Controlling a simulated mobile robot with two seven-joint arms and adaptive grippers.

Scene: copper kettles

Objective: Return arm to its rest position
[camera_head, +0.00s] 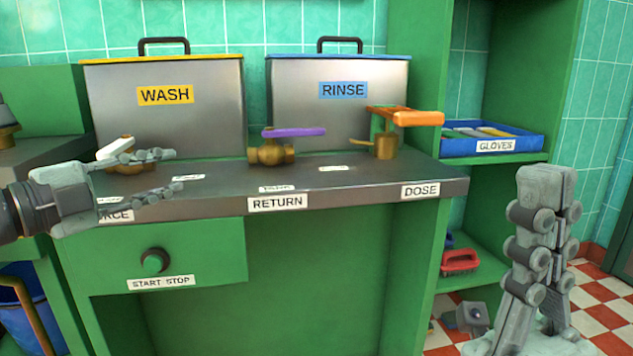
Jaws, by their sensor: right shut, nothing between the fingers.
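My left gripper (178,172) reaches in from the left over the front of the steel counter (350,178). Its two fingers are spread apart, with nothing visible between the tips. A brass valve with a white lever (113,149) is partly hidden behind its upper finger; I cannot tell whether they touch. My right gripper (546,172) points upward at the right, fingers together and empty, clear of the counter and shelves.
A brass valve with a purple lever (293,132) and one with an orange lever (418,118) stand on the counter. Behind are the WASH tank (165,125) and RINSE tank (340,115). A blue glove tray (520,147) and red brush (460,261) sit on the right shelves.

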